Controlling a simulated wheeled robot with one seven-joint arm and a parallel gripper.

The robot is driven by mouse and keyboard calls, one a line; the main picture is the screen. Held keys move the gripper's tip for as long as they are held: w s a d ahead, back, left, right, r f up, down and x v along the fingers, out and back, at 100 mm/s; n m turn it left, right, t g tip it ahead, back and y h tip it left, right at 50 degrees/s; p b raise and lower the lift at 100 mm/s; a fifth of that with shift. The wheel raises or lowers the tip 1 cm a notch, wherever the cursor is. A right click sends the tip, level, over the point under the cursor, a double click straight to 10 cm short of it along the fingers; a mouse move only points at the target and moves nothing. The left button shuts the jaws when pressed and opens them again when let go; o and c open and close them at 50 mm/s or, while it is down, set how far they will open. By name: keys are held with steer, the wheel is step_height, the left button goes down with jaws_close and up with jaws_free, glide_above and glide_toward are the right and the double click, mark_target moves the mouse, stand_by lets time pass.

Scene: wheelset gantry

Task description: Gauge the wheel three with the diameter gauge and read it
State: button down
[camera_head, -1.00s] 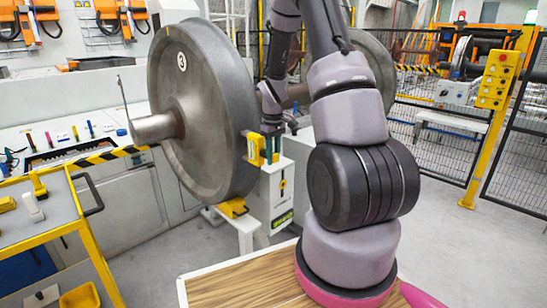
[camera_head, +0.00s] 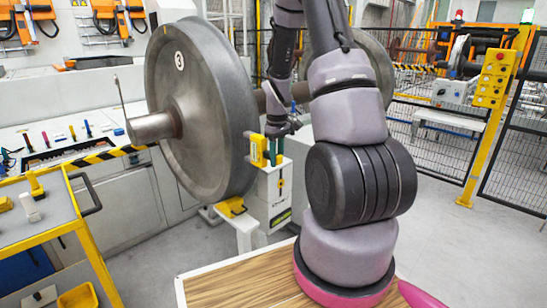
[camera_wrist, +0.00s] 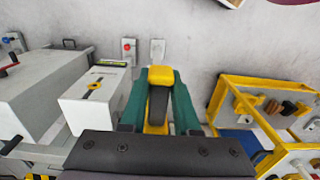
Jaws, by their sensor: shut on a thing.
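Wheel three (camera_head: 205,110) is the large grey steel wheel in the head view, with a white round "3" mark on its face and a stub axle pointing left. The yellow and black diameter gauge (camera_head: 258,151) shows at the wheel's right rim, upright. Whether it touches the rim I cannot tell. My gripper (camera_head: 277,152) is right of the gauge, partly hidden by my arm. In the wrist view, its green fingers (camera_wrist: 160,92) are shut on the gauge (camera_wrist: 160,76). No reading can be made out.
A white pedestal box (camera_head: 272,197) stands just below the gauge; it also shows in the wrist view (camera_wrist: 97,92). A yellow-framed cart (camera_head: 85,235) is at left. A workbench (camera_head: 60,140) with small coloured tools lies behind it. Mesh fencing (camera_head: 440,140) is at right.

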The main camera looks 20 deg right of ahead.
steer(key=s+d, duration=0.2)
steer(key=s, duration=0.3)
steer(key=shift+s, duration=0.4)
steer(key=shift+d, duration=0.1)
stand_by(0.4)
